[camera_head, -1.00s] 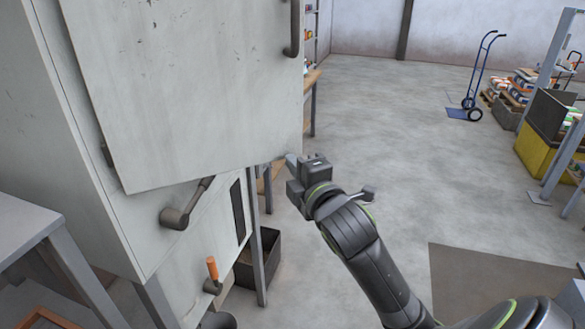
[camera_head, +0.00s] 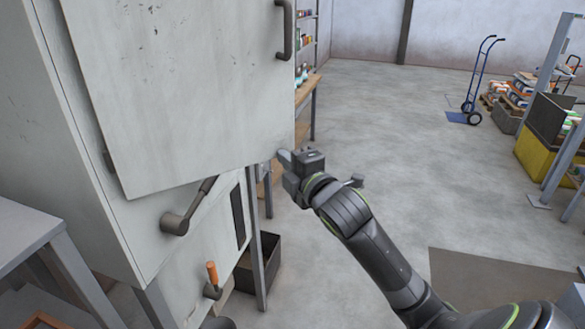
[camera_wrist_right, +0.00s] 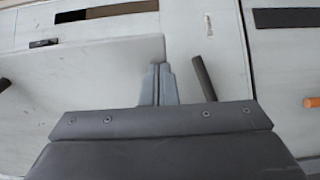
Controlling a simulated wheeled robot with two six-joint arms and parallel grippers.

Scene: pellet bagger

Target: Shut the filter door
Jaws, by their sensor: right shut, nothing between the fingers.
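The filter door (camera_head: 185,90) is the large pale grey panel at the upper left in the head view. It stands ajar from the grey cabinet (camera_head: 75,140), with a dark handle (camera_head: 283,30) near its right edge. My right gripper (camera_head: 283,157) is shut and empty, with its fingertips at the door's lower right corner, seemingly on its outer face. In the right wrist view the shut fingers (camera_wrist_right: 157,85) are close to the edge of the door (camera_wrist_right: 85,80). Whether they touch cannot be told for certain. My left gripper is out of view.
A dark lever (camera_head: 185,212) sticks out below the door, and an orange-handled lever (camera_head: 212,274) sits lower down. A dark bin (camera_head: 262,262) stands on the floor beside the cabinet. A grey table (camera_head: 20,235) is at the left. Open floor lies to the right.

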